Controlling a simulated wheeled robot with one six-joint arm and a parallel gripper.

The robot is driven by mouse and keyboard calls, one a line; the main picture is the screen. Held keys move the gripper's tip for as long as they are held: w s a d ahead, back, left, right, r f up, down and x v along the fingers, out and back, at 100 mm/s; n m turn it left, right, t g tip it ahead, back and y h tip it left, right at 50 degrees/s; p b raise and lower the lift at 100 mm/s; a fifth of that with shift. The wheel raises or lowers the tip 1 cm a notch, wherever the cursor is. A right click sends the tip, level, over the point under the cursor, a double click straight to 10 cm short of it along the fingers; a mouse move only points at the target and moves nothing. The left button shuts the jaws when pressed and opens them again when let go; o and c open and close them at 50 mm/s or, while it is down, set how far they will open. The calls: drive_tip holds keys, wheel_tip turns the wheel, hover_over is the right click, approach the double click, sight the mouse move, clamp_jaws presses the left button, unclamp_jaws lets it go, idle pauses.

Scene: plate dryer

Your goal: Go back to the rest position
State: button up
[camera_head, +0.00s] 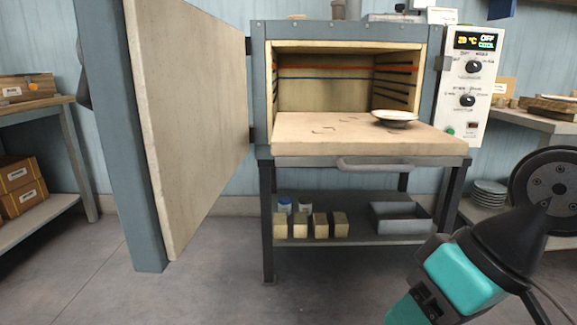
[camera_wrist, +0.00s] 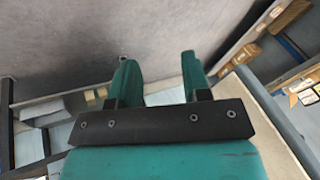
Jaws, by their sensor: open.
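My gripper (camera_wrist: 160,78) shows in the wrist view with its two teal fingers apart and nothing between them. Grey floor lies behind the fingers. In the head view my arm shows at the lower right, in front of and to the right of the plate dryer (camera_head: 345,28), and the fingers cannot be made out there. The dryer's thick door (camera_head: 195,110) is swung wide open to the left. Its pale shelf (camera_head: 330,132) is slid out with a handle (camera_head: 375,164) at the front. A white plate (camera_head: 394,116) rests on the right of the shelf, apart from my arm.
The control panel (camera_head: 474,75) reads OFF. A side shelf at the right holds stacked plates (camera_head: 488,193). A bench (camera_head: 35,110) stands at the left. The front floor is clear.

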drive_tip(key=s+d+r+n+g+h+p, duration=0.1)
drive_tip(key=s+r+n+p, duration=0.1)
drive_tip(key=r+p, duration=3.3)
drive_tip(key=shift+s+r+p, duration=0.25)
drive_tip(key=shift+s+p, duration=0.05)
drive_tip(key=shift+s, duration=0.3)
